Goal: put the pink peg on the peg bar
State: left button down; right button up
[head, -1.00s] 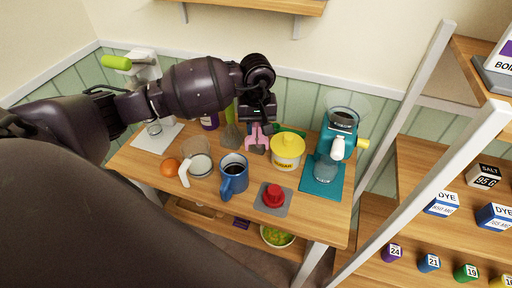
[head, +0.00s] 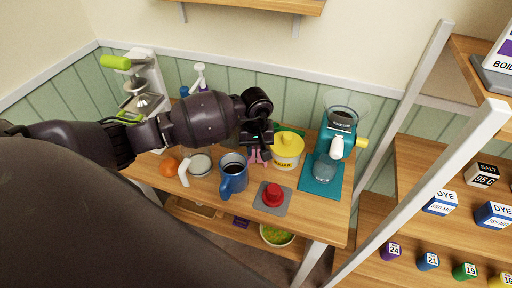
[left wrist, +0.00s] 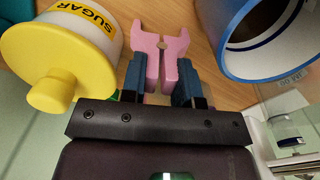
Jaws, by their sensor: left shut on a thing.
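The pink peg (head: 257,158) is between the fingertips of my left gripper (head: 258,148). In the left wrist view the blue-grey fingers (left wrist: 159,80) are shut on the peg (left wrist: 160,48), whose two prongs point away from the gripper. The peg is over the wooden table between the yellow-lidded sugar jar and the blue mug; I cannot tell whether it touches the tabletop. I cannot make out a peg bar in either view. My right gripper is not in view.
The sugar jar (head: 287,152) stands close right of the gripper, and the blue mug (head: 233,176) is in front and left. A red button on a grey plate (head: 273,196) and a teal coffee grinder (head: 332,155) are further right.

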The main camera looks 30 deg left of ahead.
pick_arm(q)
jog(key=shift+f, duration=0.15)
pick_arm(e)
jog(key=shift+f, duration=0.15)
pick_arm(q)
jog(key=c, duration=1)
grip_release()
jog(key=shift+o, duration=0.7)
jog(key=shift+r, duration=0.2)
notch_tip(320, 180, up, 11)
jog(key=shift+f, duration=0.2)
jog(key=shift+r+b, duration=0.3)
jog(key=shift+r, duration=0.35)
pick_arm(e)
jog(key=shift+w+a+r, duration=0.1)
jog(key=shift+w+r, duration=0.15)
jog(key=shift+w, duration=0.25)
